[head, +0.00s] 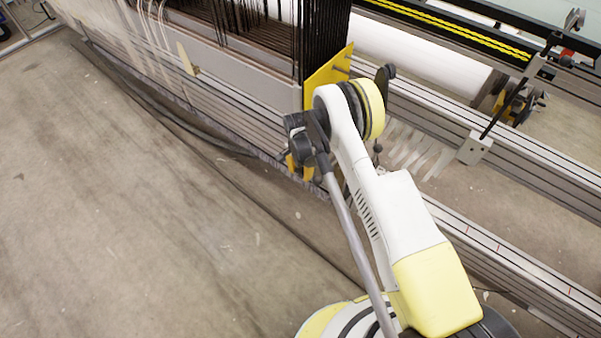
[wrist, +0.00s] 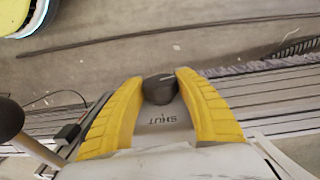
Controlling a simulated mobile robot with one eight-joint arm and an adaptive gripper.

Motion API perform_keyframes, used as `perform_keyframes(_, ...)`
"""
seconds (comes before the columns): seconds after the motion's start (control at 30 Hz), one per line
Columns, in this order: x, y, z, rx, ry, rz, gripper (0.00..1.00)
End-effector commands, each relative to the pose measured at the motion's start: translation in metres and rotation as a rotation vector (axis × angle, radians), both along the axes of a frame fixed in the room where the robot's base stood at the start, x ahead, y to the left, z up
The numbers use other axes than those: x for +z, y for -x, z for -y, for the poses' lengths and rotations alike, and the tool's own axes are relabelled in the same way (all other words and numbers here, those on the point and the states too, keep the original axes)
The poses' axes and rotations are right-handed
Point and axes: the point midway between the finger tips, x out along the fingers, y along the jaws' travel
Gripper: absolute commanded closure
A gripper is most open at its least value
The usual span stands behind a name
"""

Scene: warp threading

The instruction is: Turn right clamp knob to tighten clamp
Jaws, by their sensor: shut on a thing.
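The clamp knob (wrist: 159,88) is dark and round with a pale mark on its top. In the wrist view it sits between the two yellow fingers of my gripper (wrist: 158,90), which is shut on it. A light metal surface (wrist: 160,118) beside the knob carries the lettering "SHUT", upside down in this view. In the head view my gripper (head: 299,167) is low beside the machine's rail, mostly behind my wrist. The knob is hidden there.
A yellow end plate (head: 325,78) stands close beside my arm, with dark warp threads (head: 265,40) behind it. Long metal rails (head: 510,265) run past on the right. A cable (head: 205,150) lies along the floor. The concrete floor at left is clear.

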Motion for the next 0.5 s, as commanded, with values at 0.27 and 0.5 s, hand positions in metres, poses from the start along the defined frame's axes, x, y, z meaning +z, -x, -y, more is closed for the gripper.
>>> perform_keyframes(0.27,-0.0008,0.0012,0.0023,-0.003,-0.202,0.157,0.91)
perform_keyframes(0.5,0.0,0.0003,0.0004,0.0,-0.313,0.244,0.91)
